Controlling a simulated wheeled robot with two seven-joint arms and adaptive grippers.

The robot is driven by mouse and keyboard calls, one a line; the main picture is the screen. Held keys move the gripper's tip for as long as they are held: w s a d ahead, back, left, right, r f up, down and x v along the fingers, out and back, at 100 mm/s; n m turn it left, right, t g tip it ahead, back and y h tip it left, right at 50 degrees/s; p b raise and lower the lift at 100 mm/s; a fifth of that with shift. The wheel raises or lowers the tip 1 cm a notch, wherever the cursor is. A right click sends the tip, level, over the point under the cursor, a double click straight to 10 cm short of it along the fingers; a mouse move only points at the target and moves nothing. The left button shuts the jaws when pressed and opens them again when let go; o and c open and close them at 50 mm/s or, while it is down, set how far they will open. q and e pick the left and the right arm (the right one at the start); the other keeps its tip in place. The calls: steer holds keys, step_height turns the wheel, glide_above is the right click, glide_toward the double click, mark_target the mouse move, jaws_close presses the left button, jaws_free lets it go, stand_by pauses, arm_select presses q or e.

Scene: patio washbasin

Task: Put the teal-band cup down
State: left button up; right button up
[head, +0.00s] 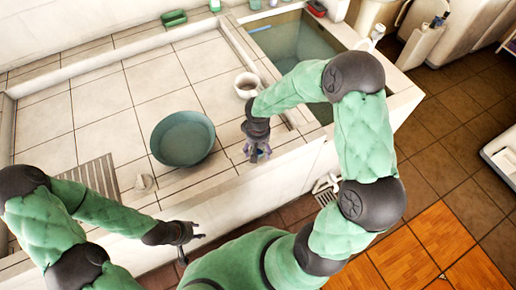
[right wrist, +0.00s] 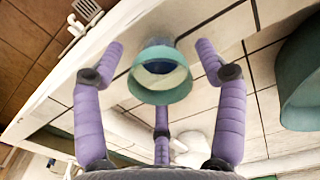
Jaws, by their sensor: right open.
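The teal-band cup (right wrist: 160,75) shows in the right wrist view with its round teal rim facing the camera. It is on the pale tiled counter (head: 205,65), close to the front edge; its contact with the tiles is hidden. My right gripper (right wrist: 161,80) is open, its purple fingers spread around the cup with gaps at both sides. In the head view my right gripper (head: 258,152) points down at the counter's front edge and mostly hides the cup. My left gripper (head: 190,243) is in front of the counter, empty, its fingers apart.
A teal basin (head: 183,138) stands left of my right gripper. A white mug (head: 247,84) stands behind it, near the sunken water trough (head: 292,40). A slatted drain (head: 98,176) and a small pale lump (head: 144,183) are at left. Tiles behind the basin are clear.

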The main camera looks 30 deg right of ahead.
step_height(320, 180, up, 12)
steer(key=p, duration=0.2)
steer(key=shift+p, duration=0.4)
stand_by(0.4)
